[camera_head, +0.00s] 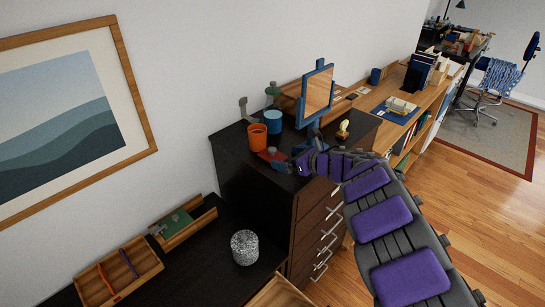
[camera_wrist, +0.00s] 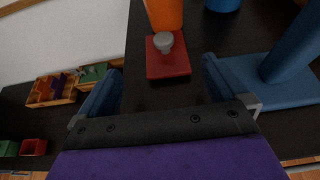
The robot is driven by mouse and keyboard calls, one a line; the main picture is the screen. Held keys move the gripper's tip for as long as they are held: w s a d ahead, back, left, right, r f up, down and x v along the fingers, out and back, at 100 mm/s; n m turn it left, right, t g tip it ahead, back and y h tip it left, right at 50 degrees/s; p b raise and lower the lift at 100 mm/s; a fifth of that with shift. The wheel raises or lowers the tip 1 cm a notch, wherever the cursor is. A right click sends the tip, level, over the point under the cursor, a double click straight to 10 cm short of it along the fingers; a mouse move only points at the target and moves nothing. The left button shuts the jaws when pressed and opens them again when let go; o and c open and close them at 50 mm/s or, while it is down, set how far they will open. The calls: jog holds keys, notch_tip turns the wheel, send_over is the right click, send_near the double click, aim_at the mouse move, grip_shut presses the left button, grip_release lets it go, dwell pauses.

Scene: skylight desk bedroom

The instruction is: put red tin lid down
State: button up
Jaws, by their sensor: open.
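The red tin lid (camera_wrist: 168,66) is a flat red square with a grey knob. In the wrist view it lies flat on the dark dresser top (camera_wrist: 140,98), just beyond my fingers and in front of an orange cup (camera_wrist: 164,14). In the head view the lid (camera_head: 268,155) shows small, left of my gripper (camera_head: 288,167), which is low over the dresser top. In the wrist view my gripper (camera_wrist: 160,84) is open, with one blue finger on each side and nothing between them. A gap shows between each finger and the lid.
A blue mirror stand (camera_wrist: 282,78) is close to my right finger in the wrist view. In the head view a blue cup (camera_head: 273,121) stands behind the orange one, and a small gold-coloured object (camera_head: 343,130) is to the right. The lower desk (camera_head: 205,268) holds trays.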

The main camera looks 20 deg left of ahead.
aim_at(272, 152)
jog(key=shift+x, duration=1.9)
jog(key=shift+w+a+f, duration=0.1)
jog(key=shift+w+a, duration=0.2)
jog(key=shift+a, duration=0.2)
jog(key=shift+w+a+f+p, duration=0.35)
jog(key=shift+w+a+f, duration=0.1)
jog(key=shift+w+a, duration=0.4)
jog(key=shift+x, duration=0.9)
jog(key=shift+s, duration=0.1)
jog(key=shift+c, duration=0.5)
jog(key=c, duration=1)
jog(key=shift+r, duration=0.1)
